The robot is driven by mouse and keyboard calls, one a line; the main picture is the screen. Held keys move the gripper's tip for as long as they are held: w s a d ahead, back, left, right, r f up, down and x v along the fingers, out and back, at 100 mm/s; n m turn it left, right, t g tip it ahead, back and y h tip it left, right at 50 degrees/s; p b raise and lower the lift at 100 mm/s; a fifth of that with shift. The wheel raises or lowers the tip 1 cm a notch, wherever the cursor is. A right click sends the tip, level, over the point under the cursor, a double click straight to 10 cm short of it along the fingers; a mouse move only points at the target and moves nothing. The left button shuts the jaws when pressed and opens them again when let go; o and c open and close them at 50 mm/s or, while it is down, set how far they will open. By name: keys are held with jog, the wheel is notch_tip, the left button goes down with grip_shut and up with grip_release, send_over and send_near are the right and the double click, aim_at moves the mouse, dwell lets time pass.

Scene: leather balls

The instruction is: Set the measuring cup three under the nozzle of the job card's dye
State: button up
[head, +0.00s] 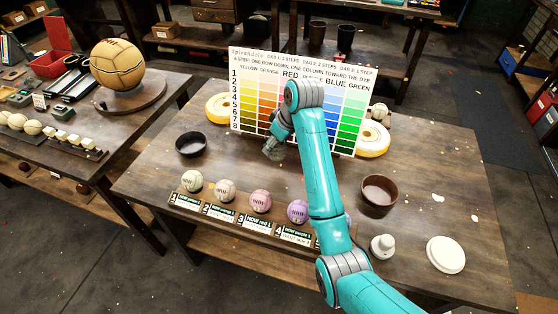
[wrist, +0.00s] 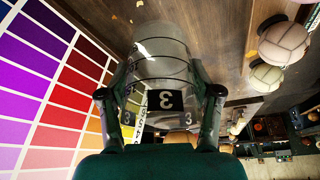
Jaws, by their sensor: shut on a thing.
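In the head view my gripper (head: 274,150) is in front of the colour chart (head: 255,60), over the table; the cup is hard to make out there. The chart has numbered rows and columns headed yellow, orange, red, blue and green, one heading being hidden by my arm. Small numbered cards (head: 250,220) reading NOW and WANT stand before a row of balls; their WANT lines are too small to read. I cannot make out any nozzle; my arm hides part of the chart.
Pale and purple balls (head: 260,201) line the table's (head: 420,217) front. A black bowl (head: 191,144) stands left, a brown bowl (head: 379,195) right, near a white knobbed piece (head: 382,246) and a white disc (head: 446,254). Yellow-white rounds (head: 372,140) flank the chart.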

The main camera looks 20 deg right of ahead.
jog(key=shift+f, duration=3.95)
jog(key=o, duration=1.2)
